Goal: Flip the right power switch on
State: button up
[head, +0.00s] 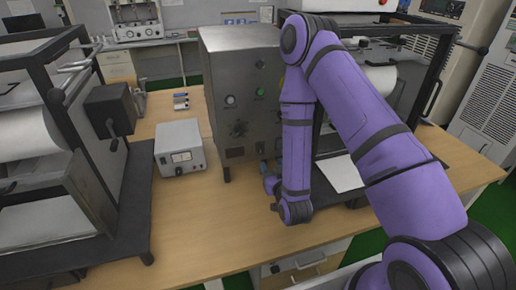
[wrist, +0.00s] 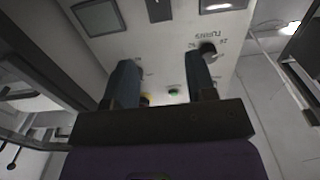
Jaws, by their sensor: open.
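A grey metal control box (head: 228,80) stands on the desk in the middle of the head view. My gripper (head: 270,182) is low at the box's right front, partly hidden by my arm. In the wrist view my gripper (wrist: 162,65) is open and empty, its two fingers toward the box's face (wrist: 165,45). A small black switch-like part (wrist: 207,48) with lettering is right by the right fingertip; contact cannot be told. I cannot tell which fitting is the right power switch.
A small white meter box (head: 180,147) sits left of the control box. Dark-framed machines stand at the left (head: 50,165) and behind my arm at the right (head: 400,85). The wooden desk (head: 205,225) is clear in front.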

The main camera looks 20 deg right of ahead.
aim_at(261, 145)
jog(key=w, duration=1)
jog(key=shift+w, duration=0.35)
